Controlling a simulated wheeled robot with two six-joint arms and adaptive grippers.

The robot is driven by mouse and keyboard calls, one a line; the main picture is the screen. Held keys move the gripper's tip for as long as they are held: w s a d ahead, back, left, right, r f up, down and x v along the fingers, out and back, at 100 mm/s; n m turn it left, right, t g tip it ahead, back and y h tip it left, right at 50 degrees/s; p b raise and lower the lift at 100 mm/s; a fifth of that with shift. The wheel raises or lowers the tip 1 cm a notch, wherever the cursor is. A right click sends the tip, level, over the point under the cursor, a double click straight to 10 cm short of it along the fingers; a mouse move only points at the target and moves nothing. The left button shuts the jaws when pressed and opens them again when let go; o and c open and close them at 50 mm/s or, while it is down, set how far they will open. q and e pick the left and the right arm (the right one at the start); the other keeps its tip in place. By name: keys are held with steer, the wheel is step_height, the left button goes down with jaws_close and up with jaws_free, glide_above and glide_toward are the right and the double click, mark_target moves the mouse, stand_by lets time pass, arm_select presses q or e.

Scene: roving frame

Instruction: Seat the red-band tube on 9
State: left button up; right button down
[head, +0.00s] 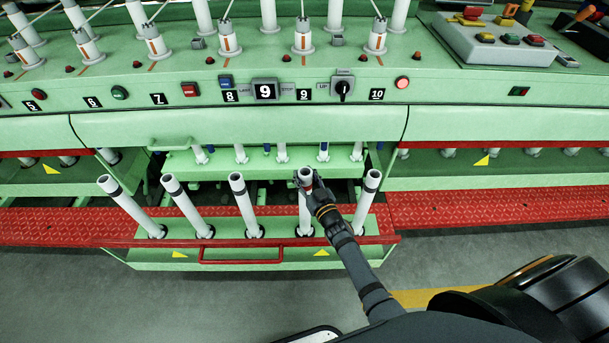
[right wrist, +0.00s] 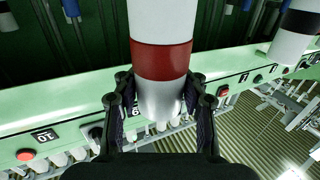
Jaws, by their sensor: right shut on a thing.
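The red-band tube (head: 306,212) is white and stands upright in the fourth place of the pulled-out green tray (head: 215,262), its foot at the tray floor. Its red band shows clearly in the right wrist view (right wrist: 162,62). My right gripper (head: 310,186) is shut on it near its top, with a finger on each side just below the band in the wrist view (right wrist: 158,100). The spindle above label 9 (head: 303,40) stands on the upper green rail, with an orange stripe on its base. My left gripper is not in view.
Several dark-banded white tubes, such as the one left of mine (head: 243,203) and one to the right (head: 366,205), share the tray. A control strip with label 9 (head: 304,95), a display (head: 265,90) and a black knob (head: 343,88) runs above the tray.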

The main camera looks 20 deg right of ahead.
steer(key=shift+f+b, duration=0.85)
steer(key=shift+f, duration=0.25)
steer(key=c, duration=0.7)
jaws_free()
steer(key=shift+o, duration=0.2)
steer(key=o, duration=0.6)
steer(key=shift+o, duration=0.2)
steer(key=s+d, duration=0.1)
steer(key=s, duration=1.1)
steer(key=shift+d, duration=0.3)
